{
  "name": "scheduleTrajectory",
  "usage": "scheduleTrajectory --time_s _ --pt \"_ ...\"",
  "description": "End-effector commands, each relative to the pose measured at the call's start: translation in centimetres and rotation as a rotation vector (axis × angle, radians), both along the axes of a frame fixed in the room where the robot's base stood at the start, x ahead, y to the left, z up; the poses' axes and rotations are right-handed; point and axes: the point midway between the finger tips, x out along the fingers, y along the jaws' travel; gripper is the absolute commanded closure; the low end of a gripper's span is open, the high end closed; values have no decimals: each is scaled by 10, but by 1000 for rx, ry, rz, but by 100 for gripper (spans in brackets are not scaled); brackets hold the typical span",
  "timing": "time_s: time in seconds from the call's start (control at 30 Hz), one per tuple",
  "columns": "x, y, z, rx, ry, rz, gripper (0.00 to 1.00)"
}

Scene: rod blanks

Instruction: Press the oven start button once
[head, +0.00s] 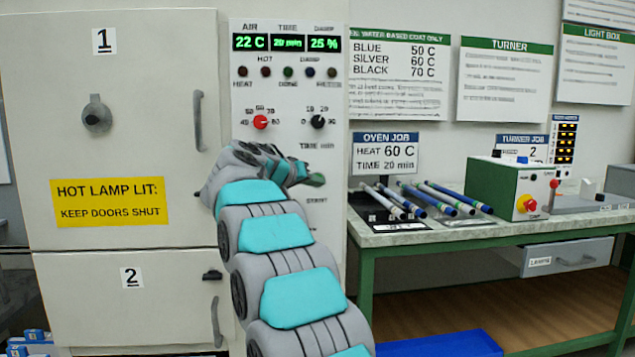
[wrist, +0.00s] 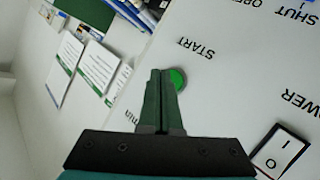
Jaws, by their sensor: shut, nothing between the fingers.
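The green start button (wrist: 178,79) shows in the wrist view on a white panel, beside the word START. My gripper (wrist: 160,72) is shut and empty, its fingertips right beside the button and partly covering its left edge. I cannot tell whether the fingertips touch it. In the head view the oven control panel (head: 290,60) shows lit displays of 22 C, 20 min and 25 %. My gripper (head: 316,180) is in front of the panel's lower part, and my arm hides the button there.
Oven doors 1 (head: 130,120) and 2 (head: 135,300) look shut, left of the panel. A power switch (wrist: 282,152) is at the lower right of the wrist view. A green-legged bench (head: 440,236) with several rods and a green box (head: 505,188) stands at the right.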

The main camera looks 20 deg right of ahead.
Motion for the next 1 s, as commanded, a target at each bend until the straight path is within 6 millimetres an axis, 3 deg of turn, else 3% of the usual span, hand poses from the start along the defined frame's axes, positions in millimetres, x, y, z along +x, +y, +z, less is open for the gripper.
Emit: scheduleTrajectory --time_s 1.0 --pt "9 -2 0 0 2 0 100"
